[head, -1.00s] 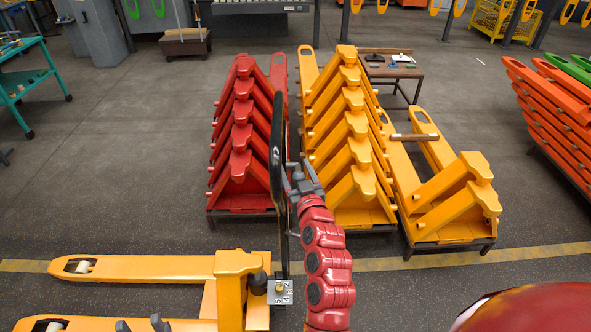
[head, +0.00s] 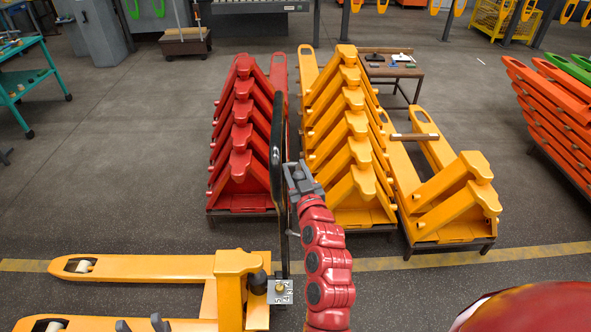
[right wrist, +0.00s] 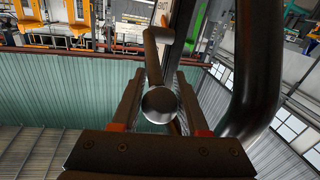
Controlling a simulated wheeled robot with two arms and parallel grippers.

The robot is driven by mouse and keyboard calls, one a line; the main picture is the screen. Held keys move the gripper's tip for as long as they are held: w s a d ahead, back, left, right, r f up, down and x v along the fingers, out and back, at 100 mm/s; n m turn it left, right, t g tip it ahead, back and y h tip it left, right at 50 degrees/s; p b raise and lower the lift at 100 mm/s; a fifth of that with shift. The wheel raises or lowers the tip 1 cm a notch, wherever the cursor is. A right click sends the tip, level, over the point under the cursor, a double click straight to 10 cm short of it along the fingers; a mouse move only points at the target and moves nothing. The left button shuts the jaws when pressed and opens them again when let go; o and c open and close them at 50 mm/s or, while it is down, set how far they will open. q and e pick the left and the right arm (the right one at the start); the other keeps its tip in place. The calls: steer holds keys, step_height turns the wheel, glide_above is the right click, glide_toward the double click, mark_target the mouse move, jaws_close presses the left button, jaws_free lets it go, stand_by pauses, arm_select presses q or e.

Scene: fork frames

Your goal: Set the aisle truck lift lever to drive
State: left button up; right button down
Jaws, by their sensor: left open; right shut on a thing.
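The yellow aisle truck (head: 229,285) stands at the lower left, its forks pointing left. Its black handle (head: 277,150) rises upright from a column beside a small numbered plate (head: 280,291). In the right wrist view, a lever with a round dark end (right wrist: 160,104) sits between the two fingers of my right gripper (right wrist: 160,118). The handle's thick black tube (right wrist: 258,75) curves past on the right. In the head view my right gripper (head: 292,174) is at the handle, its grip mostly hidden. My left gripper (head: 140,325) shows only two grey tips at the bottom edge, open.
Red stacked trucks (head: 240,140) and yellow stacked trucks (head: 345,140) stand behind the handle. A small brown table (head: 395,72) is farther back. A teal cart (head: 30,75) is at the left and orange stacks (head: 555,110) at the right.

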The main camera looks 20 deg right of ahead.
stand_by(0.6)
steer(key=f+t+b, duration=0.1)
steer(key=b, duration=0.4)
steer(key=f+n+t+b, duration=0.1)
steer(key=t+b, duration=0.1)
steer(key=b, duration=0.4)
steer(key=s+f+t+b, duration=0.1)
steer(key=b, duration=0.5)
steer(key=shift+a+f+n+t+y, duration=0.2)
steer(key=shift+n+t+y, duration=0.1)
steer(key=shift+t, duration=0.1)
steer(key=shift+r, duration=0.1)
steer(key=shift+c, duration=2.2)
jaws_free()
steer(key=shift+r, duration=0.1)
